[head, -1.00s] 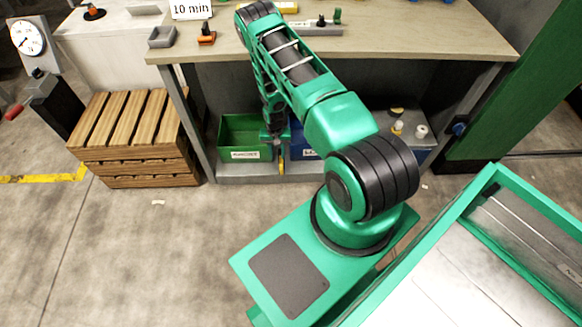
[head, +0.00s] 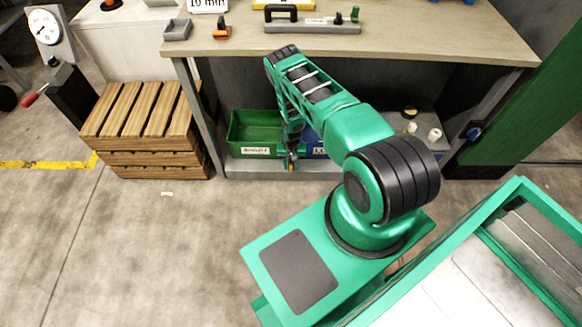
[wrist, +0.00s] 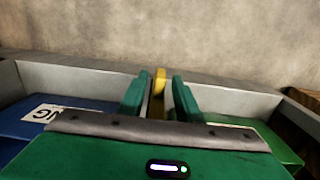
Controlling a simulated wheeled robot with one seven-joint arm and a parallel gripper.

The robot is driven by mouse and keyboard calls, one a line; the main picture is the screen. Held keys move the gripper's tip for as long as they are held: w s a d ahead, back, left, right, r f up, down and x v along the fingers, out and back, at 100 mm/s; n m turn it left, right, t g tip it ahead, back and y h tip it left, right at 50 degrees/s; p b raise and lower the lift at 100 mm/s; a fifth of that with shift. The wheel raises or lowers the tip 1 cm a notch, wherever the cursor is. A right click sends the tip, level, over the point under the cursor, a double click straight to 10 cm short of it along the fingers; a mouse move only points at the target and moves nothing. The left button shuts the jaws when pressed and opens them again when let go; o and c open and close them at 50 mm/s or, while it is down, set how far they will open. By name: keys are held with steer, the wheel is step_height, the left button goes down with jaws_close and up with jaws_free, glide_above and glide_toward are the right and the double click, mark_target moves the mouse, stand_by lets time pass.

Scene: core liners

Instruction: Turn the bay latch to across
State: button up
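A small yellow piece (wrist: 159,80), apparently the bay latch, stands upright at the front edge of the lower shelf, between the green and blue bins. In the head view only a bit of yellow (head: 291,167) shows at the end of my arm. My gripper (wrist: 159,98) points down there. In the wrist view its two green fingers stand apart on either side of the yellow piece, with a narrow gap on each side. I cannot tell how deep the piece sits between them. The latch's base and pivot are hidden.
A green bin (head: 240,136) and a blue bin (head: 313,143) flank the gripper under the workbench (head: 420,36). A slatted wooden crate (head: 140,118) stands to the left. White and dark items (head: 434,134) lie on the shelf at right. The floor in front (head: 150,250) is mostly clear.

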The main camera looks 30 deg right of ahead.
steer(key=shift+f, duration=0.45)
jaws_close()
